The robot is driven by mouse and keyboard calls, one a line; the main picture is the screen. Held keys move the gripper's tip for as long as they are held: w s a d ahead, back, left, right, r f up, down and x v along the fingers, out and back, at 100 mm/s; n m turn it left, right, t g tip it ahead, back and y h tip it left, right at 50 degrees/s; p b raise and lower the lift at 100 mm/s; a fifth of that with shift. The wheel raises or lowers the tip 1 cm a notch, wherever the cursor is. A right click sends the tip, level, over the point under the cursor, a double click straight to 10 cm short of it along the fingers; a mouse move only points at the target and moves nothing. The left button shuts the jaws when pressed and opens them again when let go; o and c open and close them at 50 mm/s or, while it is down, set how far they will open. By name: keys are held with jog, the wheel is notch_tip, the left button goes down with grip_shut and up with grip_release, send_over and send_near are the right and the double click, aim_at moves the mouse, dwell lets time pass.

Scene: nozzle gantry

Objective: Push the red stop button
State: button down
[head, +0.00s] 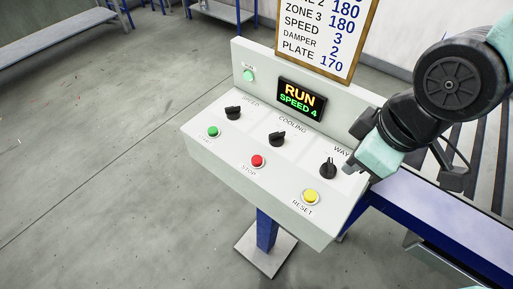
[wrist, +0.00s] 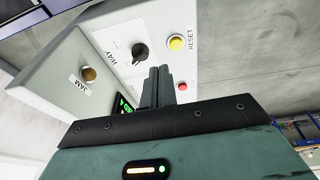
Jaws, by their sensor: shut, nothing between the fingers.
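The red stop button (head: 257,161) sits in the front middle of the sloped white control panel (head: 215,155), above its STOP label. In the wrist view a small red button (wrist: 182,86) shows just right of my fingertips. My gripper (wrist: 161,72) is shut and empty, its two fingers together. In the head view my arm hangs over the panel's right end, to the right of the stop button and apart from it; the fingertips are hard to make out there. The panel display (head: 300,99) reads RUN, SPEED 4.
A green button (head: 213,132) is left of the stop button, a yellow reset button (head: 311,196) right of it. Black knobs (head: 277,139) stand behind them. An upright sign board (head: 318,35) rises behind the panel. A blue-framed conveyor (head: 430,212) lies at right. Floor in front is clear.

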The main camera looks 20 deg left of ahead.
jog(key=w+a+n+y+p, duration=0.25)
jog(key=w+a+n, duration=0.2)
jog(key=a, duration=0.35)
jog(key=n+y+p, duration=0.4)
jog(key=n+p, duration=0.1)
jog(key=n, duration=0.2)
send_over(262, 161)
jog(key=shift+a+b, duration=0.1)
jog(key=shift+b, duration=0.2)
notch_tip(262, 161, down, 8)
jog(key=b, duration=0.5)
jog(key=shift+f+b, duration=0.2)
jog(key=shift+b, duration=0.15)
jog(key=shift+f, duration=0.2)
jog(key=shift+f+b, duration=0.45)
jog(key=shift+b, duration=0.4)
